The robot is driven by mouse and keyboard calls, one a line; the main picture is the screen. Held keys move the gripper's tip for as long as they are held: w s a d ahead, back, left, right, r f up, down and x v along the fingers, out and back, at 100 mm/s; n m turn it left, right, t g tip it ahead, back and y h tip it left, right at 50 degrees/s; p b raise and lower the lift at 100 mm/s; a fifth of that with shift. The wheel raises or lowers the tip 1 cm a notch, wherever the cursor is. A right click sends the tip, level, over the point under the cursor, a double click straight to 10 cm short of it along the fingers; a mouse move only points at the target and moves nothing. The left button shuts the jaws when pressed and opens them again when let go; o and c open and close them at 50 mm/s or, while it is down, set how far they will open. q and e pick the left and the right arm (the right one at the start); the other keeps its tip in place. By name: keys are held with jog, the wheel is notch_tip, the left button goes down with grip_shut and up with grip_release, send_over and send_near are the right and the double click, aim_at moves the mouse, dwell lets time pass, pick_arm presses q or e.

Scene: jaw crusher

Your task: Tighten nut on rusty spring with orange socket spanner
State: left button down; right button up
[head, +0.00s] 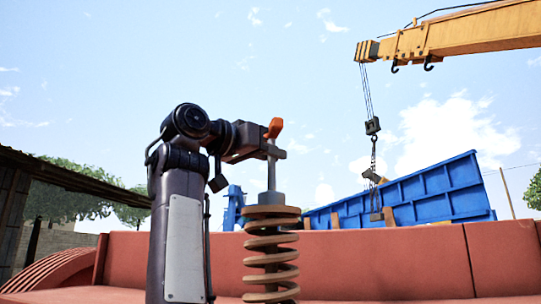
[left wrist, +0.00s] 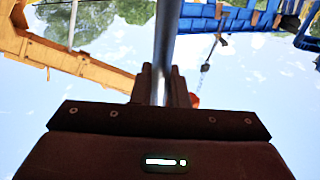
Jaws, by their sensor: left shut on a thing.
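The orange socket spanner (head: 272,172) stands upright in the head view, with its orange handle on top and a grey shaft below. Its wide grey socket end is at the top plate of the rusty coil spring (head: 270,243). I cannot see the nut. My left gripper (head: 274,152) is shut on the shaft just under the handle. In the left wrist view the shaft (left wrist: 167,40) runs up from between the fingers (left wrist: 162,88), and a bit of the orange handle shows behind them. My right gripper is out of view.
A red machine body (head: 380,262) spans the area behind the spring. Beyond it are a blue metal skip (head: 415,195) and a yellow crane boom (head: 460,34) with a hanging hook and chain. A dark roof edge (head: 70,172) is at left. Open sky surrounds the gripper.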

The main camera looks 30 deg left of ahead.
pick_arm(q)
jog(key=c, duration=1.3)
grip_release()
jog(key=shift+d, duration=0.1)
jog(key=shift+c, duration=0.2)
jog(key=shift+s+a+f+b, duration=0.15)
jog(key=shift+s+a+b, duration=0.1)
jog(key=shift+s+b, duration=0.2)
jog(key=b+v, duration=0.2)
jog(key=v, duration=0.4)
jog(key=shift+s+b, duration=0.35)
jog(key=shift+s, duration=0.05)
